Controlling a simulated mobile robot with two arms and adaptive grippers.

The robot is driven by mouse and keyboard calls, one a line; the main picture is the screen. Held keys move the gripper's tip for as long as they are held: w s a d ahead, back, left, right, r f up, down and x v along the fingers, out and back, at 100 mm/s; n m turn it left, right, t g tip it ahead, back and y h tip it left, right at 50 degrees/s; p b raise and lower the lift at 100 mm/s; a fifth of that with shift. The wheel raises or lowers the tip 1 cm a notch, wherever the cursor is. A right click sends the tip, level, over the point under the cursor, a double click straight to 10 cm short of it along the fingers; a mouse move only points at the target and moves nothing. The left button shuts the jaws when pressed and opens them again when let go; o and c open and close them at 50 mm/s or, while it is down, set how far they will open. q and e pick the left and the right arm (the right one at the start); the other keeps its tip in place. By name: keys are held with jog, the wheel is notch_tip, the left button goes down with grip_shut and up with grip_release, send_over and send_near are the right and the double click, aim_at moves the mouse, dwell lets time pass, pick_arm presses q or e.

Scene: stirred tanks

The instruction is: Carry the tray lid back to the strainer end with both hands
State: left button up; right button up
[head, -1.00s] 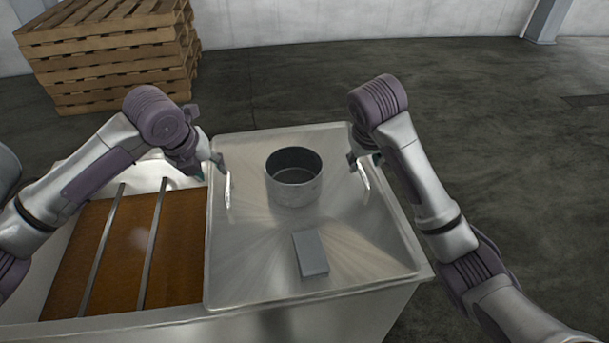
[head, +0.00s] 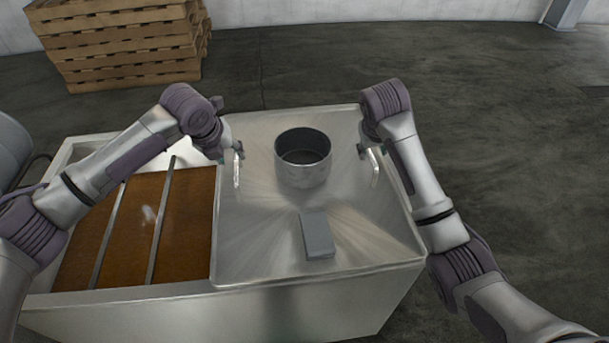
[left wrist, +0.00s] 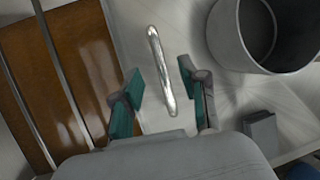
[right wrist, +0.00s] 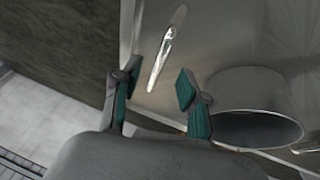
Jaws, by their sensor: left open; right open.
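The metal tray lid (head: 270,235) covers the right part of the steel tank, with a bar handle near each side. My left gripper (head: 232,156) is open at the left handle (head: 237,172); in the left wrist view that handle (left wrist: 157,60) lies between the open fingers (left wrist: 160,92), and I see no grip on it. My right gripper (head: 368,150) is open at the right handle (head: 375,168); in the right wrist view the handle (right wrist: 166,50) runs ahead of and between the fingers (right wrist: 155,85). The strainer end is not clearly identifiable.
A round metal pot (head: 303,170) and a grey block (head: 317,236) sit on the lid between the handles. The open left part of the tank holds brown liquid (head: 190,225) under two bars (head: 160,220). Wooden pallets (head: 120,45) stand behind on the floor.

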aim_at(235, 161)
pick_arm(q)
jog(key=shift+x, duration=2.75)
pick_arm(e)
jog(key=shift+x, duration=2.75)
pick_arm(q)
grip_shut()
pick_arm(e)
grip_shut()
